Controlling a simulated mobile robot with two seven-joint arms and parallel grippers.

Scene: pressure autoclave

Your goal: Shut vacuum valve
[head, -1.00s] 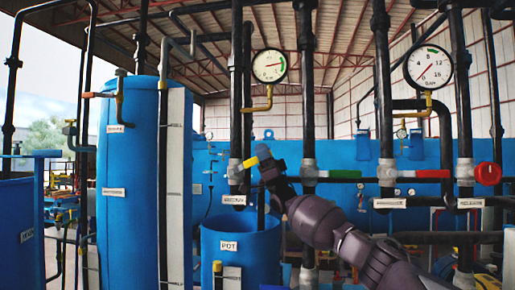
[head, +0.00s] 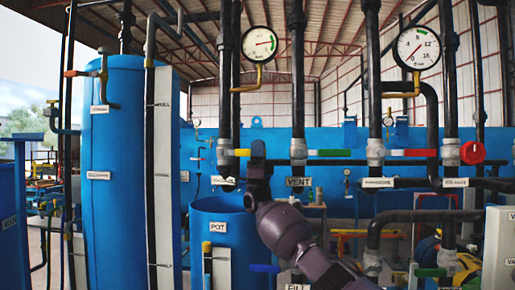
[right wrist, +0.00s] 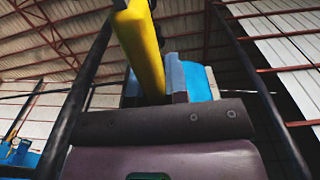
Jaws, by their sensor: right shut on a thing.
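The vacuum valve (head: 225,156) sits on a dark vertical pipe left of centre in the head view, above a small white label (head: 222,181) that is hard to read. Its yellow lever (head: 242,153) points right, about level. My right gripper (head: 257,155) reaches up from below and is shut on the lever's outer end, hiding that part. In the right wrist view the yellow lever (right wrist: 140,45) runs down to the gripper, beside blue and grey pads (right wrist: 192,82). My left gripper is not in view.
To the right are the vent valve's green lever (head: 332,153), a red lever (head: 408,153) and a red knob (head: 472,153). A blue pot (head: 222,232) stands below the gripper. A gauge (head: 259,44) hangs above. Vertical pipes stand close on both sides.

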